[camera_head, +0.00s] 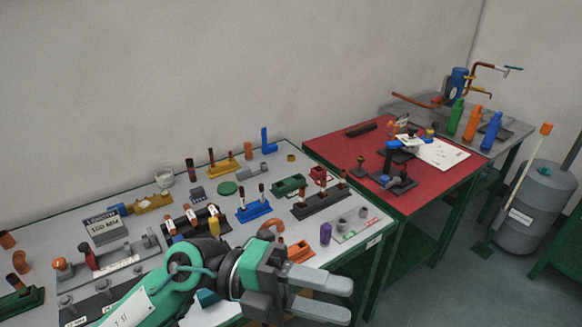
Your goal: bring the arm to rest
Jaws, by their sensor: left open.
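My left gripper (338,296) reaches in from the lower left on a green and grey arm. Its two grey fingers point right and are spread apart, with nothing between them. The fingers show in front of the near edge of the grey table (140,204), towards its right end. The gripper's body hides part of the table's near edge and part of an orange piece (297,252) behind it. My right gripper does not show.
Small fixtures crowd the grey table, including a blue holder (254,212), a dark rack (318,204) and a purple block (325,233). A red table (440,187) with tools adjoins at right. A grey cylinder (530,212) stands on the floor.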

